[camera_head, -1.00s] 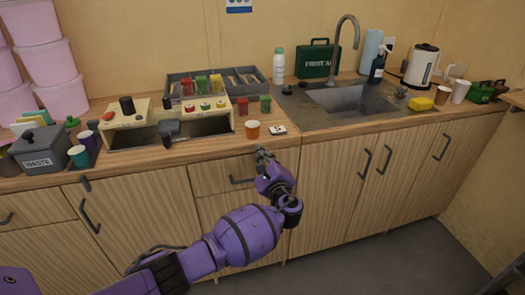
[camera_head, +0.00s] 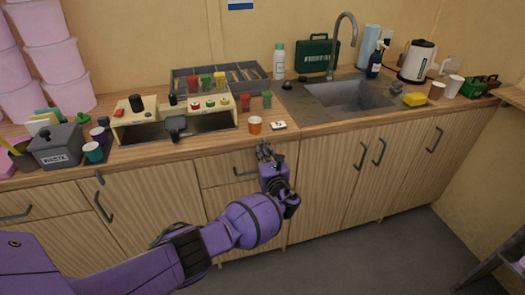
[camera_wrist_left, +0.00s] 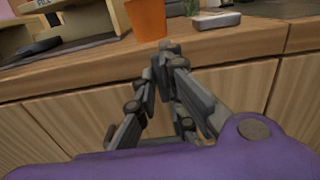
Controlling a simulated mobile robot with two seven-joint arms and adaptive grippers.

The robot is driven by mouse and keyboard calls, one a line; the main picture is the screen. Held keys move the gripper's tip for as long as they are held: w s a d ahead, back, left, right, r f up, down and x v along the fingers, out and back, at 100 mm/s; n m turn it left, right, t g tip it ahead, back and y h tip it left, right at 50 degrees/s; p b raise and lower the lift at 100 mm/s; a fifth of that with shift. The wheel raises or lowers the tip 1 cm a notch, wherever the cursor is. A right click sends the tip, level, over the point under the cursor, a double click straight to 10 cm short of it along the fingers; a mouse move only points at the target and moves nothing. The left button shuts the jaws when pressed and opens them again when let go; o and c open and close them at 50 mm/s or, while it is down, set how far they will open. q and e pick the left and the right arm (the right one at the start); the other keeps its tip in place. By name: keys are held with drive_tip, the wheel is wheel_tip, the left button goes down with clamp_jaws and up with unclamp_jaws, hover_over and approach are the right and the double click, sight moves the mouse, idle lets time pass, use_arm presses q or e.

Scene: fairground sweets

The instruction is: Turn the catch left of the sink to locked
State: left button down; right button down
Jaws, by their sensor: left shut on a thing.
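My left gripper (camera_head: 264,147) is at the front edge of the worktop, left of the sink (camera_head: 350,96) and just below an orange cup. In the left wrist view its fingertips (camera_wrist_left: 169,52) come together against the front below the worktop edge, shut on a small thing. The catch is hidden by the fingers there, so I cannot tell which way it is turned. My right gripper is not in view.
The orange cup (camera_head: 255,125) and a small pale box (camera_head: 278,125) stand on the worktop (camera_head: 205,149) just above the gripper. A drawer handle (camera_head: 244,172) is close to its left. The floor (camera_head: 390,245) in front is clear.

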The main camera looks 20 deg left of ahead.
use_arm(q)
drive_tip(key=shift+m, duration=0.3)
drive_tip(key=c, duration=1.8)
unclamp_jaws()
drive_tip(key=shift+c, duration=0.2)
drive_tip(key=v, duration=1.2)
